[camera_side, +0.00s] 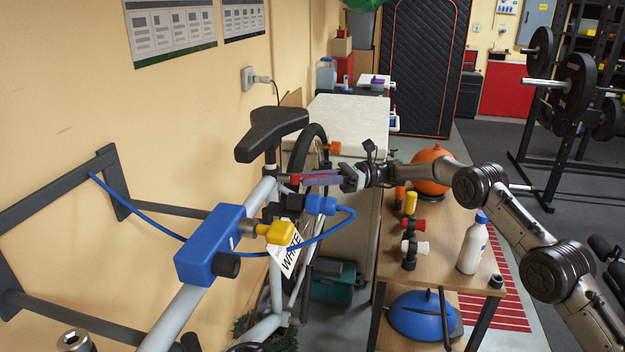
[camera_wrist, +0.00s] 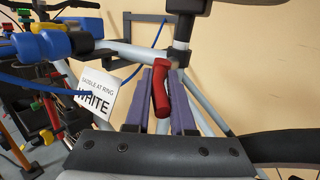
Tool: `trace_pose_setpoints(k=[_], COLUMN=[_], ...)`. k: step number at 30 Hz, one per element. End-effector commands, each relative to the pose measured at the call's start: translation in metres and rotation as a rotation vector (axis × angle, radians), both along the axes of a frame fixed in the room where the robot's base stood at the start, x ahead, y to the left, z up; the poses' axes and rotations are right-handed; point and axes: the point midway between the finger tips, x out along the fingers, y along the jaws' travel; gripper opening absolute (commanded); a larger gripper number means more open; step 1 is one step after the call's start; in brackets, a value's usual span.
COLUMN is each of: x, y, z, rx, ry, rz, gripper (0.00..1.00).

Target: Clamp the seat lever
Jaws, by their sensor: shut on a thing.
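The red seat lever (camera_wrist: 159,92) stands between the purple fingers of my gripper (camera_wrist: 160,100) in the wrist view. My gripper is shut on it. In the side view the lever (camera_side: 291,179) shows as a small red piece at the seat clamp, below the black saddle (camera_side: 270,133), and my gripper (camera_side: 312,178) reaches it from the right. The seat post (camera_wrist: 183,28) rises behind the fingers in the wrist view. The exact finger contact is partly hidden.
A blue clamp (camera_side: 213,245) with a yellow knob (camera_side: 275,232) and blue cable sits on the frame. A white tag (camera_side: 287,252) reading "SADDLE AT RING WHITE" hangs below the saddle. A wooden table (camera_side: 440,262) right of the bike holds a white bottle (camera_side: 473,245) and an orange ball (camera_side: 433,170).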

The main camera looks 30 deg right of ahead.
Motion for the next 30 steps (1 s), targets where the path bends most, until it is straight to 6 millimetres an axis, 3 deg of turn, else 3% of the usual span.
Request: trace_pose_setpoints(k=[29,30], x=[0.0036,0.0036], y=[-0.0008,-0.0008], z=[-0.0014,-0.0014], rx=[0.019,0.019], ry=[-0.015,-0.015], rz=[0.096,0.096], gripper=[0.00,0.26])
